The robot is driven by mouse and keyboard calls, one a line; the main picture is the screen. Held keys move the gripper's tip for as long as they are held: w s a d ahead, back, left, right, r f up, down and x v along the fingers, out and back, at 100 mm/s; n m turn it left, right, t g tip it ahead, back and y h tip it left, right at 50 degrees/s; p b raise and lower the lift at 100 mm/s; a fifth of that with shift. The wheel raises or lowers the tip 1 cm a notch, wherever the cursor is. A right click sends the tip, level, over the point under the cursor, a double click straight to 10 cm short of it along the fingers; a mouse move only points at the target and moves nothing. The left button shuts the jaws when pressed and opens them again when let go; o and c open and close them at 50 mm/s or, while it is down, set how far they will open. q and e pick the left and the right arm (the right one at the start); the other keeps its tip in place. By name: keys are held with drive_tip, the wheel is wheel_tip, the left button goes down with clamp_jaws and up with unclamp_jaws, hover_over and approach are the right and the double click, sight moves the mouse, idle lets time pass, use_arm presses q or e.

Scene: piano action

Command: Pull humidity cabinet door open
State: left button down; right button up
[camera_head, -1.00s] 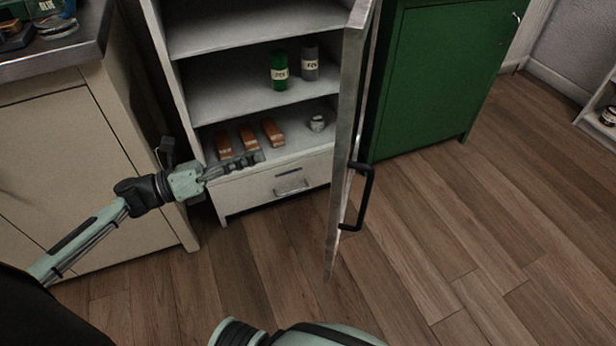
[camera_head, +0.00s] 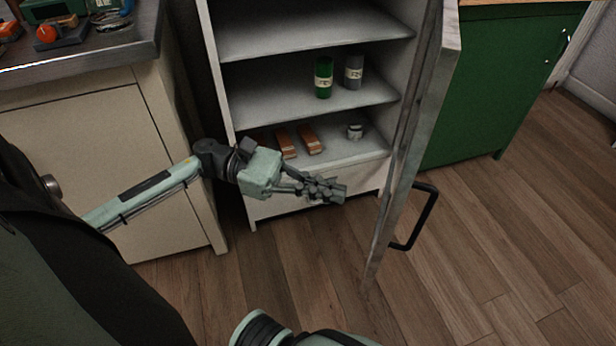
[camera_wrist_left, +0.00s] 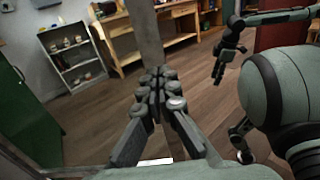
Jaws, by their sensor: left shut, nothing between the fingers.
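The white humidity cabinet (camera_head: 228,100) has its door (camera_head: 415,140) standing open, seen almost edge-on and swung out towards me. A black bar handle (camera_head: 428,218) is on the door's right-hand, outer face. My left gripper (camera_head: 338,190) is shut and empty in front of the cabinet's lower part, on the door's inner side. Its fingertips point towards the door, with a gap between them in the head view. In the left wrist view the shut fingers (camera_wrist_left: 158,82) point towards a grey upright strip, probably the door's edge (camera_wrist_left: 147,35). My right gripper (camera_wrist_left: 222,68) hangs beyond; its finger opening is unclear.
Green and grey bottles (camera_head: 324,78), a small white jar (camera_head: 355,131) and brown blocks (camera_head: 310,140) stand on the shelves. A cream cupboard (camera_head: 95,130) is at left, a green cabinet (camera_head: 490,90) at right. Wooden floor (camera_head: 480,240) is free on the right.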

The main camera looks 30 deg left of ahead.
sight(389, 207)
use_arm(q)
drive_tip(key=p+x, duration=0.1)
drive_tip(key=x, duration=0.5)
drive_tip(key=shift+r, duration=0.1)
drive_tip(key=shift+w+d, duration=0.15)
drive_tip(key=shift+d, duration=0.3)
use_arm(e)
wheel_tip(389, 207, down, 4)
drive_tip(key=shift+a+r, duration=0.1)
drive_tip(key=shift+r, duration=0.05)
